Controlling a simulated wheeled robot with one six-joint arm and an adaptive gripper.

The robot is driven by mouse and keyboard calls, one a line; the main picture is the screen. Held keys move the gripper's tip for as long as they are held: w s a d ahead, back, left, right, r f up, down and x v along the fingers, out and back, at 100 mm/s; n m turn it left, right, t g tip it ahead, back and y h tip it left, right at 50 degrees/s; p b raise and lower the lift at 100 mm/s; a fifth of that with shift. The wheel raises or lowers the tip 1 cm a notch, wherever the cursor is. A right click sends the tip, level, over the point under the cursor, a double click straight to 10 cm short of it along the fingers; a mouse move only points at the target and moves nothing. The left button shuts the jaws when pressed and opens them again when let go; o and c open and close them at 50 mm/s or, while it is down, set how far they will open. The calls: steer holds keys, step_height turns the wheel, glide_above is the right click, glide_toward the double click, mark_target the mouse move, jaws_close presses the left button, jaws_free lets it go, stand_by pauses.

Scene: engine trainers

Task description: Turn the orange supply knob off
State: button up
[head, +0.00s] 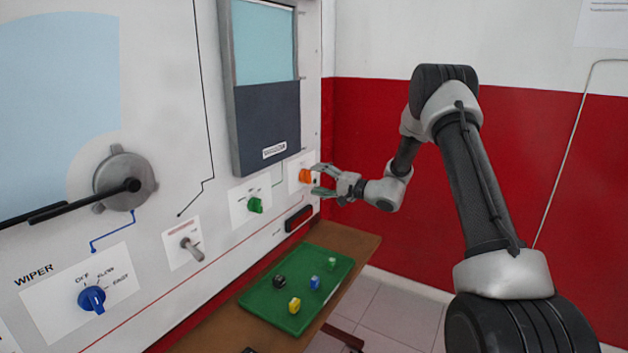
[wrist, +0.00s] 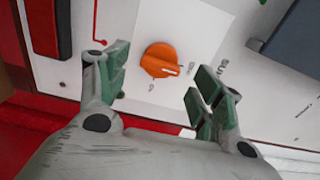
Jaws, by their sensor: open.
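The orange knob (head: 305,175) sits on a white label plate on the upright panel, at the panel's right end in the head view. In the wrist view the orange knob (wrist: 159,60) shows between the fingers, with a white pointer mark on its right side. Small lettering stands around it, too small to read surely. My gripper (head: 321,181) is open in front of the knob. In the wrist view my gripper (wrist: 158,80) has its green-padded fingers spread to either side of the knob, with clear space between each pad and the knob.
A green knob (head: 255,205), a toggle switch (head: 192,248) and a blue wiper knob (head: 92,298) are on the panel to the left. A dark handle (head: 298,218) is below. A green tray (head: 262,296) with several small blocks lies on a brown shelf (head: 358,246).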

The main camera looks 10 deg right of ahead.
steer(key=v, duration=0.9)
steer(key=shift+s, duration=0.15)
steer(key=shift+d, duration=0.15)
